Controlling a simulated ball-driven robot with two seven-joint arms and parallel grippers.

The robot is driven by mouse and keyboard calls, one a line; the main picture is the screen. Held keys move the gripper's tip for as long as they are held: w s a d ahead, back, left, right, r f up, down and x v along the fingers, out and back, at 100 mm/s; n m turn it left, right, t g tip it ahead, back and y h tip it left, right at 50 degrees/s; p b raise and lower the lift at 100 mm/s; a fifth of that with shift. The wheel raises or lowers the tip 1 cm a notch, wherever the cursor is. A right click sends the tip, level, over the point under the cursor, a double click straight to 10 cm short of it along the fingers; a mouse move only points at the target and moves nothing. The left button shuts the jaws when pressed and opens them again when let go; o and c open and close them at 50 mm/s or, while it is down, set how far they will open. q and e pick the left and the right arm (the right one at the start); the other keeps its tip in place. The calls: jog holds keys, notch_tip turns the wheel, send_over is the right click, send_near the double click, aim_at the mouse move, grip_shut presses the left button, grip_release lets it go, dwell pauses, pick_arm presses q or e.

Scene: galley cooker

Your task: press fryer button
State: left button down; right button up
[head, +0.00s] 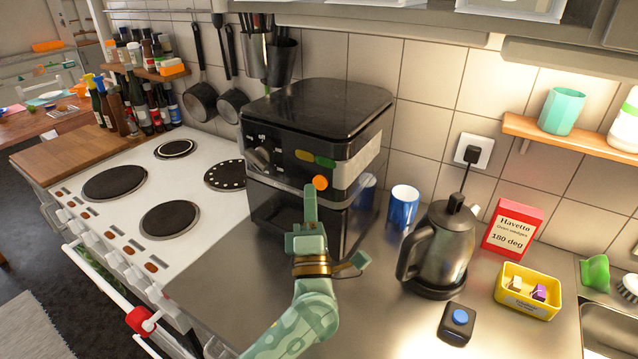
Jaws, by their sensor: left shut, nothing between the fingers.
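The black fryer (320,103) stands on the steel counter against the tiled wall. Its front panel carries a dial (262,157), a yellow mark (304,155), a green mark (325,162) and a round orange button (320,182). My left gripper (310,195) is in front of the fryer, shut and empty. Its fingers point up at the panel, with their tip just left of and slightly below the orange button. I cannot tell whether the tip touches the fryer. The gripper hides part of the fryer's lower front. My right gripper is not in view.
A white cooker (120,240) with dark hotplates is at the left. Right of the fryer are a blue mug (403,205), a metal kettle (440,245), a red box (512,232), a yellow bin (507,299) and a dark block with a blue button (460,316).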

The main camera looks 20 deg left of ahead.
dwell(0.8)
pick_arm(q)
jog(key=shift+w, duration=0.15)
jog(key=shift+w, duration=0.2)
jog(key=shift+w+d, duration=0.1)
jog(key=shift+w, duration=0.3)
dwell(0.6)
jog(key=shift+s, duration=0.1)
jog(key=shift+s+p, duration=0.45)
jog(key=shift+s, duration=0.3)
